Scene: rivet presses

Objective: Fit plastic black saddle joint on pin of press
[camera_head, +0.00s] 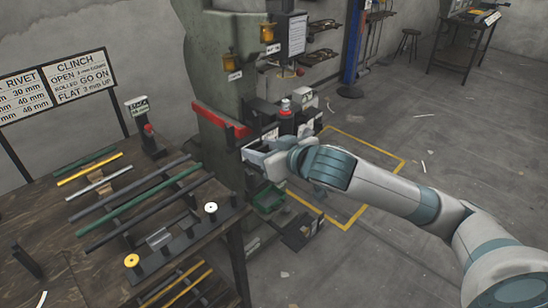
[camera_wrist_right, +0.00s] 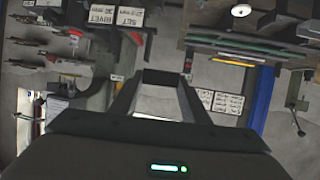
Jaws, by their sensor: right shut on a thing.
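The press (camera_head: 212,75) is a tall grey-green body with a red bar across its front. My right gripper (camera_head: 258,155) is in front of the press at its working height, its arm coming in from the right. In the right wrist view its two fingers (camera_wrist_right: 158,90) reach forward, with a dark grey piece (camera_wrist_right: 165,77) spanning their tips. I take this piece to be the saddle joint, but its shape is unclear. In the head view the gripper hides most of it. I cannot make out the pin of the press. My left gripper is not in view.
A wooden bench (camera_head: 60,220) with several rods and a dark rack stands at the left. A green bin (camera_head: 268,198) sits low beside the press. Floor inside the yellow line (camera_head: 385,190) looks mostly clear.

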